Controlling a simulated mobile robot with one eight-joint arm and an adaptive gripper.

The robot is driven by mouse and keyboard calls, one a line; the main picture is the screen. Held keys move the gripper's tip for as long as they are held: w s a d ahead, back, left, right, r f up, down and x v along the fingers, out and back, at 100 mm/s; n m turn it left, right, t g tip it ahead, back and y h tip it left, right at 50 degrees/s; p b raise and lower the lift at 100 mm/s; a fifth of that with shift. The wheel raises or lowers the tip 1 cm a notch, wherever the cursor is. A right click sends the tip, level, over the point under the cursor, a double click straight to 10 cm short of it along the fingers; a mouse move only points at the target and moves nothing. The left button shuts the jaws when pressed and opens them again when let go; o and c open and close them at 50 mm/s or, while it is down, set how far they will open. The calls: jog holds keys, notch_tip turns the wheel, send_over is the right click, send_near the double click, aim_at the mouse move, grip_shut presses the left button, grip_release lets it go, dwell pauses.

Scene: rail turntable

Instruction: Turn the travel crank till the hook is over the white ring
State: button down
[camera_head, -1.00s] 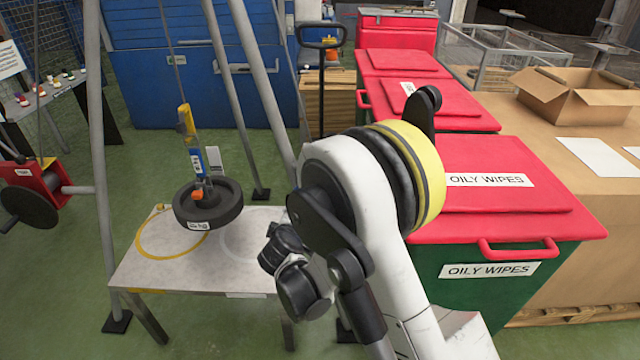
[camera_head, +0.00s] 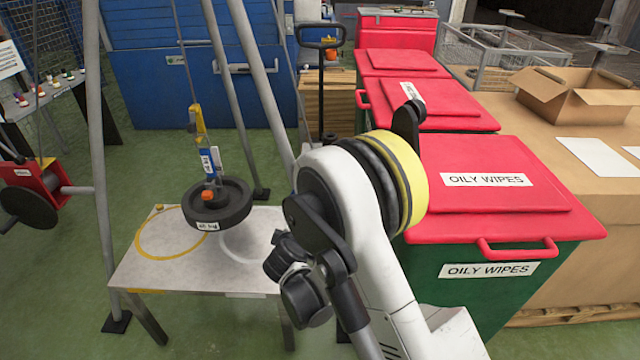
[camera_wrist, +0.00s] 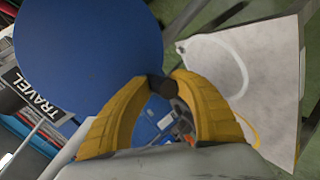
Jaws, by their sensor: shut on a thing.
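In the wrist view my gripper (camera_wrist: 163,84) has its yellow fingers closed on a small dark crank knob (camera_wrist: 162,87) at the edge of a large blue disc (camera_wrist: 90,45). A TRAVEL label (camera_wrist: 38,96) is beside the disc. In the head view the yellow-and-blue hook block (camera_head: 203,135) hangs on its line with a dark round weight (camera_head: 232,216) below it. The weight appears above the table, in front of the left part of the white ring (camera_head: 243,258). The yellow ring (camera_head: 150,251) is to the left. My fingers and the crank are hidden in the head view.
The grey table (camera_head: 190,278) stands between frame legs (camera_head: 98,150). A red drum unit (camera_head: 38,185) is at far left. Red-lidded green bins (camera_head: 500,270) and a cardboard box (camera_head: 575,100) fill the right. Green floor is open at the lower left.

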dwell(0.3)
jog(key=shift+d+f, duration=0.35)
jog(key=shift+f, duration=0.2)
jog(key=shift+d+f, duration=0.3)
jog(key=shift+f, duration=0.2)
jog(key=c, duration=1)
grip_release()
jog(key=shift+a, duration=0.1)
